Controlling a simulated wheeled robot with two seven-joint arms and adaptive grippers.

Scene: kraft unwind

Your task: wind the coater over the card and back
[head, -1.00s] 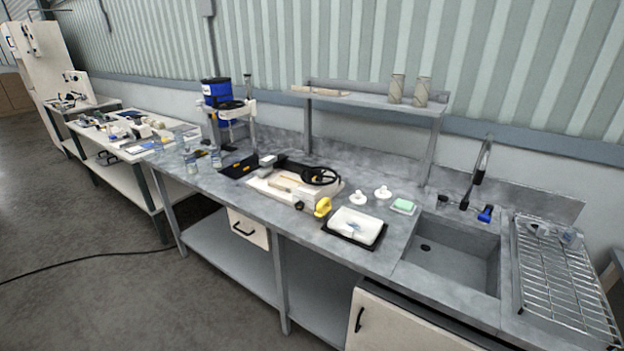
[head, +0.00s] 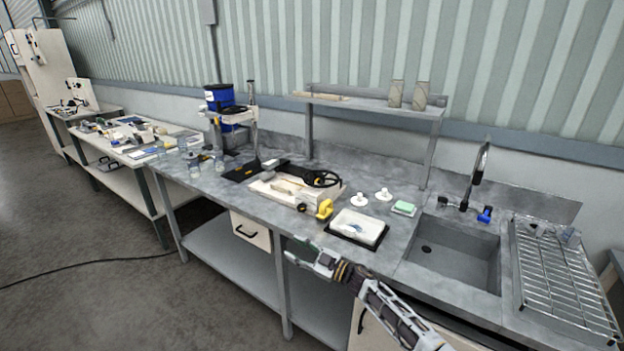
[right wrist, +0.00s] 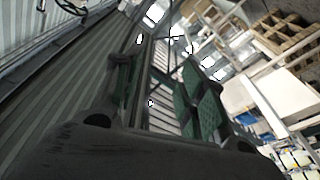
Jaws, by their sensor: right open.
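The coater (head: 292,190) is a pale, low machine on the grey bench, with a black handwheel (head: 322,178) on its right part and a yellow part (head: 324,209) at its front right corner. I cannot make out the card clearly. My right gripper (head: 300,254) is in front of the bench's front edge, below and nearer than the coater, touching nothing I can see. In the right wrist view its two fingers (right wrist: 160,95) stand apart with nothing between them. My left gripper is not in view.
A white tray on a black mat (head: 357,227) lies right of the coater, with white knobbed pieces (head: 359,199) and a green sponge (head: 404,208) behind. A sink (head: 455,250) is further right. A shelf (head: 370,107) stands behind.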

